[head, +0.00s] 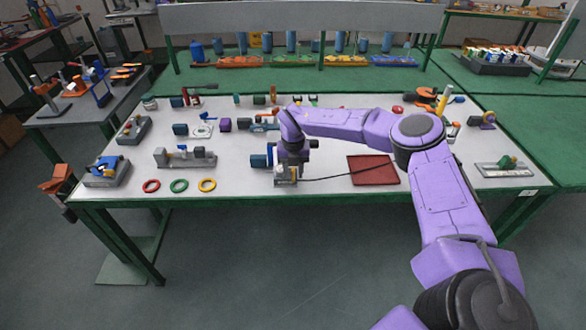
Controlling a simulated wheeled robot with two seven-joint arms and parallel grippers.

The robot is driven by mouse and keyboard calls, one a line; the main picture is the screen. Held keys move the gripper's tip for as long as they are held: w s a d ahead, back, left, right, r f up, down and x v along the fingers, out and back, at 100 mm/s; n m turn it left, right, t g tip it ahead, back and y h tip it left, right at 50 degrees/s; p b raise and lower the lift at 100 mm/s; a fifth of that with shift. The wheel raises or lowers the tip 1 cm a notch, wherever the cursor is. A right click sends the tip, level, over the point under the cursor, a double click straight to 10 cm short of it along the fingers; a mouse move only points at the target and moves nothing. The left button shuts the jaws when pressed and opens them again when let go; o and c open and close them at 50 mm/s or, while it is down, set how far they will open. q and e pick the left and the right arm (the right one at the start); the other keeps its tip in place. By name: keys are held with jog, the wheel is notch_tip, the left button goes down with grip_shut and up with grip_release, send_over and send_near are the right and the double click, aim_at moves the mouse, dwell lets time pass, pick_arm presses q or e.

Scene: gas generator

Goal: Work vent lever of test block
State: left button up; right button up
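My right arm reaches in from the bottom right over the grey worktable, and its gripper (290,166) points down at the middle of the table. A small grey and tan block (286,180) with a blue-teal part (261,161) on its left sits directly under and beside the gripper. I cannot tell for sure that this is the test block. The vent lever is too small or hidden behind the gripper to make out. The fingertips are too small and dark to show whether they are open or shut. My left gripper is not in view.
A dark cable runs from the block toward a red mat (373,170). Red, green and yellow rings (179,185) lie at the front left. A grey fixture (185,158) stands behind them. An orange vise-like tool (58,180) is at the left edge. Several small parts line the back.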

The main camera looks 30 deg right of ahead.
jog(key=shift+w+f, duration=0.2)
jog(key=shift+f, duration=0.2)
jog(key=shift+s+r, duration=0.25)
jog(key=shift+s, duration=0.2)
jog(key=c, duration=0.5)
jog(key=shift+w+f, duration=0.1)
jog(key=shift+w, duration=0.05)
grip_shut()
